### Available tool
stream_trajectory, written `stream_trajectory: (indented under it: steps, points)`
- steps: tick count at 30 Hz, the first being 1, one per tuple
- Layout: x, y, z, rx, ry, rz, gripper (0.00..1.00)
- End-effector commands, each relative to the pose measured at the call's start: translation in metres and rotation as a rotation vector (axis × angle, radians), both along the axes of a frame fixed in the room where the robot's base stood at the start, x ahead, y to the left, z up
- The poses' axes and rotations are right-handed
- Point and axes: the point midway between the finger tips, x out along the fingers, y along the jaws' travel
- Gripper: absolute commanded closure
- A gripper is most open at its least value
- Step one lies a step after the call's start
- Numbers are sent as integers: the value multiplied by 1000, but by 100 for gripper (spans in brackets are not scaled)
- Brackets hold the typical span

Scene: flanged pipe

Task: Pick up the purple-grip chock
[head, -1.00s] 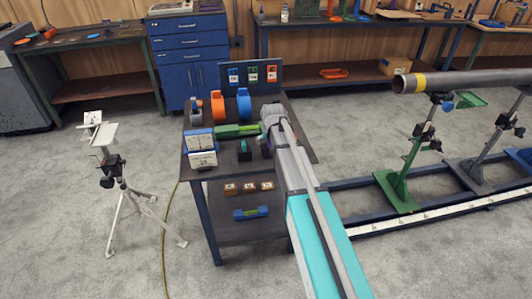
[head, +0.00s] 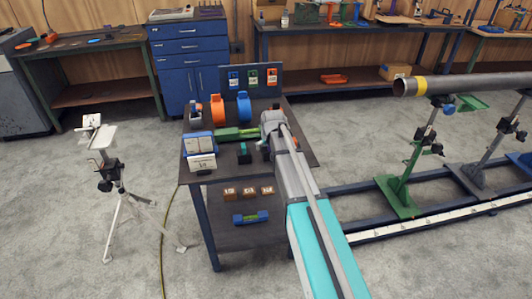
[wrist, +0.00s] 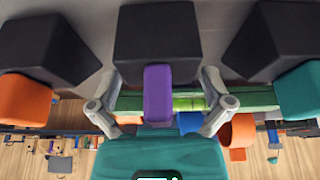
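The purple-grip chock is the middle of three dark chocks in the wrist view; its dark block (wrist: 156,35) is at the top centre, and its purple grip (wrist: 158,95) points toward me. My gripper (wrist: 160,84) is open, with one finger on each side of the purple grip. I see gaps between both fingers and the grip. In the head view my gripper is over the right part of the small dark table (head: 228,237), and my arm hides much of the purple-grip chock.
In the wrist view an orange-grip chock (wrist: 25,100) is at left and a teal-grip chock (wrist: 303,90) at right; the latter also shows in the head view (head: 243,153). A green level (head: 237,134), orange ring (head: 217,109) and blue ring (head: 244,106) are behind. A pipe (head: 460,85) runs at right.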

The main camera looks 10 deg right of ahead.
Motion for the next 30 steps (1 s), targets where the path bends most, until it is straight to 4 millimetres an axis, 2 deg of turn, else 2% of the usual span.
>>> stream_trajectory:
  steps: [1,2,12,23,30]
  points:
    - [0,0,0,0,0,0,11]
    - [0,0,0,0,0,0,17]
    - [0,0,0,0,0,0,80]
    - [0,0,1,0,0,0,82]
    - [0,0,11,0,0,0,82]
